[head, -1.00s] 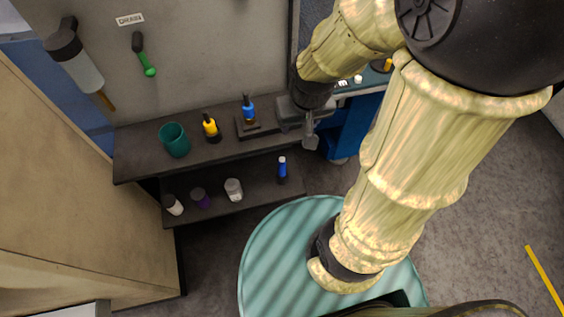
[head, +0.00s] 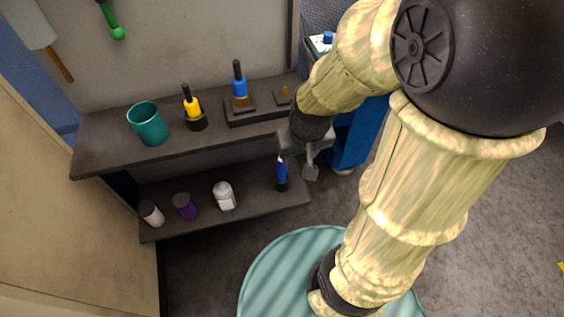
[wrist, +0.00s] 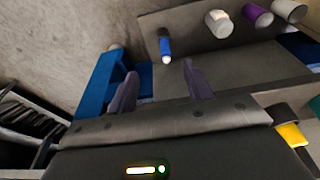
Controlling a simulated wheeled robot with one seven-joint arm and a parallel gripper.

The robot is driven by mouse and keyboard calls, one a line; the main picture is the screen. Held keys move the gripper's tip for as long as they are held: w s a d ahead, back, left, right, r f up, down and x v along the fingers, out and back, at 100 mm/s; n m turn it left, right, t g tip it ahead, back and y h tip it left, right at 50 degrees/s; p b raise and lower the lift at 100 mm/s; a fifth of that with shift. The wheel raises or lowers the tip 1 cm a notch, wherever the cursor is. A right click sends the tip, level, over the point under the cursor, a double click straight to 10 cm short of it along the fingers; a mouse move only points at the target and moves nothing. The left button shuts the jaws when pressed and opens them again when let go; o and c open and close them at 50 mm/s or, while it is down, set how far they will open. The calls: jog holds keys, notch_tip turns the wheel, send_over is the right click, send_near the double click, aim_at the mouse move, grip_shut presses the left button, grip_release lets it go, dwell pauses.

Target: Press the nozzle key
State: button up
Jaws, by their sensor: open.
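No part is plainly marked as the nozzle key, so I cannot tell which it is. On the upper shelf, a black base (head: 262,112) bears a blue-bodied piece with a black top (head: 240,85) and, at its right, a small orange peg (head: 285,91). My gripper (head: 296,168) is open and empty, below and right of this base in the head view. In the wrist view its two fingers (wrist: 160,70) are apart. A blue-and-black cylinder (head: 281,177) stands on the lower shelf, close to the gripper in the picture; it also shows beyond the fingers in the wrist view (wrist: 165,46).
The upper shelf (head: 105,150) also holds a teal cup (head: 149,126) and a yellow-and-black piece (head: 192,106). The lower shelf holds a white-and-dark jar (head: 152,215), a purple jar (head: 184,206) and a white jar (head: 224,196). A blue cabinet (head: 356,138) stands at the right.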

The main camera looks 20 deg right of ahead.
jog(key=shift+r, duration=0.1)
jog(key=shift+w, duration=0.1)
jog(key=c, duration=0.9)
grip_shut()
jog(key=shift+a, duration=0.1)
dwell(0.7)
